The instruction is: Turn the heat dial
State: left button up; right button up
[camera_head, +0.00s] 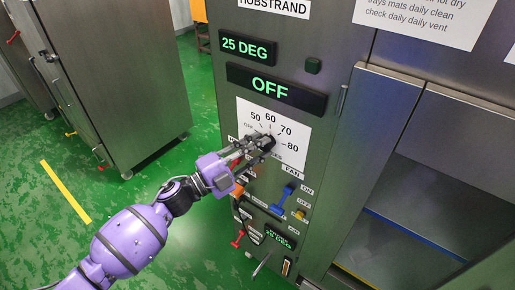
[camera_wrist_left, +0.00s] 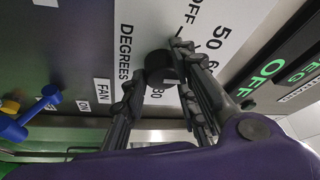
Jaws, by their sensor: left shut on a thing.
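The heat dial is a black knob (camera_head: 268,142) on a white scale plate (camera_head: 299,134) marked OFF, 50, 60, 70, 80 and DEGREES. My left gripper (camera_head: 261,145) reaches in from the left and is shut on the knob. In the left wrist view the black knob (camera_wrist_left: 160,66) sits between the two fingers of the gripper (camera_wrist_left: 153,74). The fingers hide part of the knob and the scale, so I cannot tell where its pointer stands. The display (camera_head: 270,86) above the plate reads OFF. The upper display (camera_head: 248,47) reads 25 DEG. My right gripper is not in view.
A blue fan lever (camera_head: 284,198) with ON and OFF labels is below the dial. A small lit display (camera_head: 279,235) and a red handle (camera_head: 238,239) are lower down. An open cabinet bay (camera_head: 420,190) is at right. A steel cabinet (camera_head: 115,70) stands at left on green floor.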

pick_arm(q)
jog(key=shift+s+d+f, duration=0.15)
jog(key=shift+s+f, duration=0.1)
jog(key=shift+f, duration=0.2)
jog(key=o, duration=1)
jog(key=shift+r, duration=0.15)
jog(key=shift+w+r, duration=0.1)
jog(key=shift+r, duration=0.05)
jog(key=v, duration=1.2)
jog(key=shift+w, duration=0.1)
